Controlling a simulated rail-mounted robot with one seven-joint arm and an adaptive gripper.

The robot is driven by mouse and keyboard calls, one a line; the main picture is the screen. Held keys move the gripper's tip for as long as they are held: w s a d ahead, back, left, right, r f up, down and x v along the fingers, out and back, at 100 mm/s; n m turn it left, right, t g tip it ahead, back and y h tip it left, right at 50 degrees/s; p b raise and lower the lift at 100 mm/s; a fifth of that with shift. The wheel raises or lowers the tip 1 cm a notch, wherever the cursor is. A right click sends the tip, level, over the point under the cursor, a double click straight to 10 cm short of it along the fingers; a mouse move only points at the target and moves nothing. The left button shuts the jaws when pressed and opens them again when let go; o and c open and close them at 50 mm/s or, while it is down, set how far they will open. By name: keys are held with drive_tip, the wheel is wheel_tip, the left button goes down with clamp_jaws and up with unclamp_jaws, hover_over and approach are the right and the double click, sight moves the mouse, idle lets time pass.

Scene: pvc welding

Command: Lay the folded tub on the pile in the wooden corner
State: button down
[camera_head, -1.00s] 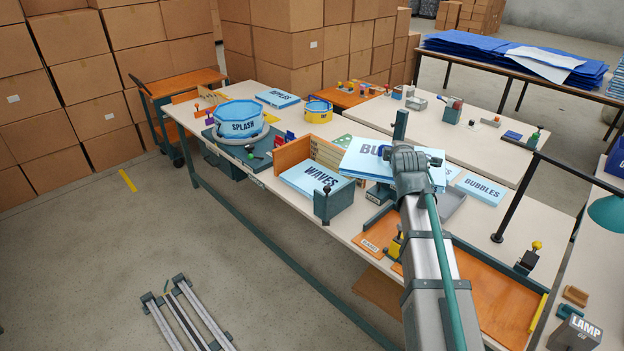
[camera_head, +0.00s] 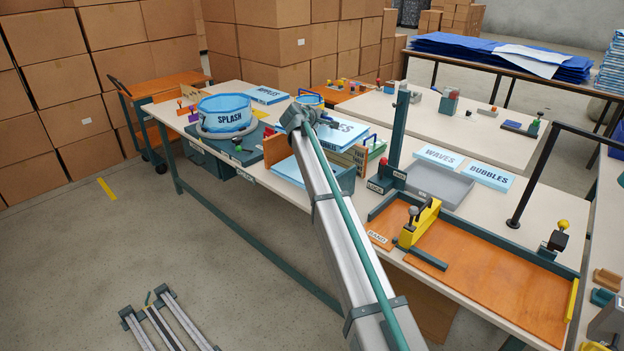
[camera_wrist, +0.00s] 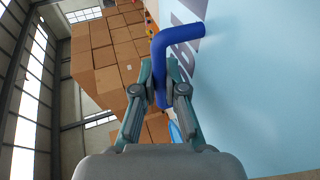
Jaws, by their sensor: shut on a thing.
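A light blue folded tub (camera_head: 345,134) with dark, partly hidden lettering is held above the wooden corner. My gripper (camera_head: 300,117) is at its left side. In the wrist view, my gripper (camera_wrist: 161,95) is shut on a blue bent handle (camera_wrist: 158,60) beside the tub's broad pale face (camera_wrist: 260,100). The wooden corner shows its left board (camera_head: 276,150) and part of its right board (camera_head: 354,155). The light blue pile (camera_head: 288,170) lies inside it, mostly hidden by my arm and the held tub. I cannot tell whether the tub touches the pile.
A round SPLASH tub (camera_head: 224,115) stands left of the corner. A dark post (camera_head: 399,125) rises to its right. A grey tray (camera_head: 440,186), flat WAVES (camera_head: 438,156) and BUBBLES (camera_head: 489,176) pieces and an orange board (camera_head: 490,285) with a yellow clamp lie further right.

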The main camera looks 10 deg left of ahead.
drive_tip(key=shift+m+g+h, duration=0.3)
drive_tip(key=shift+m+h, duration=0.3)
drive_tip(key=w+a, duration=0.1)
drive_tip(key=w+a+b, duration=0.1)
drive_tip(key=w+a, duration=0.1)
drive_tip(key=shift+w+a, duration=0.15)
drive_tip(key=shift+a, duration=0.1)
drive_tip(key=shift+w+a+f, duration=0.1)
drive_tip(key=shift+f, duration=0.1)
wheel_tip(320, 180, down, 18)
drive_tip(key=shift+r+p, duration=0.2)
drive_tip(key=shift+p, duration=0.1)
drive_tip(key=c, duration=1.6)
unclamp_jaws()
drive_tip(key=shift+f, duration=0.15)
drive_tip(key=o, duration=0.4)
drive_tip(key=b+v, duration=0.1)
drive_tip(key=v, duration=1.1)
